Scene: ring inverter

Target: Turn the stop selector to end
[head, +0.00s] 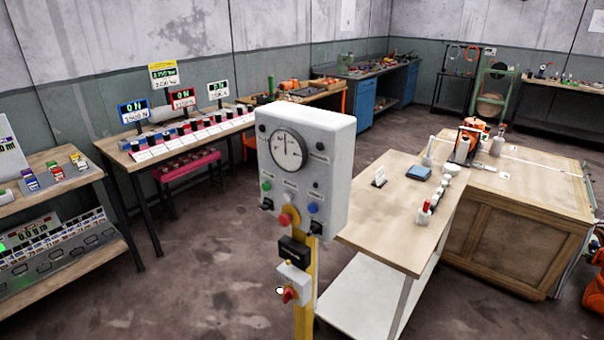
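A white control box (334,160) stands on a yellow post (304,318) in the middle of the view. Its front has a round dial gauge (289,151), a green button (266,186), a blue button (313,208) and two small black knobs, one at the lower left (266,204) and one at the lower right (316,228). A red mushroom button (286,220) sits at its lower edge. Lower on the post is a small pale box with a red-orange rotary knob (290,295). Labels are too small to read, so I cannot tell which is the stop selector. My gripper is not in view.
A black block (294,249) is on the post between the boxes. A wooden-topped table (388,225) with small items stands close on the right, beside a wooden cabinet (516,241). Benches with displays (133,111) line the left wall. The floor (190,290) left of the post is clear.

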